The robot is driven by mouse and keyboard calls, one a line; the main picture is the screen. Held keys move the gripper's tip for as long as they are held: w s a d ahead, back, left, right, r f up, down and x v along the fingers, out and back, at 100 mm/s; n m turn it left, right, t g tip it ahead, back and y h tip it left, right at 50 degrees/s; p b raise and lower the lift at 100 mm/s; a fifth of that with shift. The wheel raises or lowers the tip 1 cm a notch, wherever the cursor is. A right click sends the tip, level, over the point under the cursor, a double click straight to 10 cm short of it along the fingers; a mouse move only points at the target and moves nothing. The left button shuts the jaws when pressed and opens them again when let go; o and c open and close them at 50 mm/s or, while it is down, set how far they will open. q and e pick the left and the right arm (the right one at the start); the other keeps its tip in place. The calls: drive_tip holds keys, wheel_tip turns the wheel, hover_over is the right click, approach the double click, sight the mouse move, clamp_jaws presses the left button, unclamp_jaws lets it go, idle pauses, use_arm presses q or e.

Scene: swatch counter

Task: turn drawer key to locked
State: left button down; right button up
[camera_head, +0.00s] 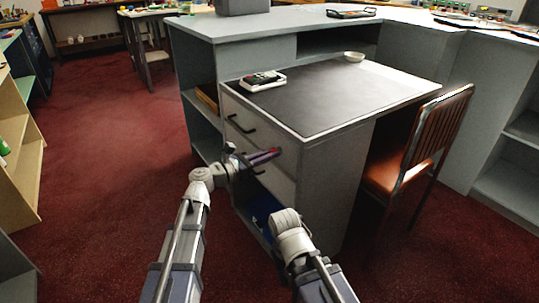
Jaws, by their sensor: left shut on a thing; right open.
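The grey desk pedestal (335,190) has stacked drawers facing left. The upper drawer (232,108) looks closed and has a dark handle (242,125). My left gripper (252,158) is at the drawer fronts, just below that handle. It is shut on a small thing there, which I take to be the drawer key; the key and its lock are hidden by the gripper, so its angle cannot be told. A dark purple and red piece (264,156) shows at the gripper's end. My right gripper (284,262) is open, low in front of the pedestal, mostly hidden by its own wrist.
A black and white device (262,81) and a small pale bowl (354,56) sit on the dark desktop (330,100). A brown chair (410,160) stands at the right side. Blue material (264,205) lies low in the pedestal. Red carpet (100,150) is clear at left.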

idle(0.3)
use_arm(q)
drive_tip(key=c, duration=0.9)
unclamp_jaws()
drive_tip(key=v, duration=0.7)
drive_tip(key=shift+s+a, duration=0.25)
drive_tip(key=shift+a, duration=0.05)
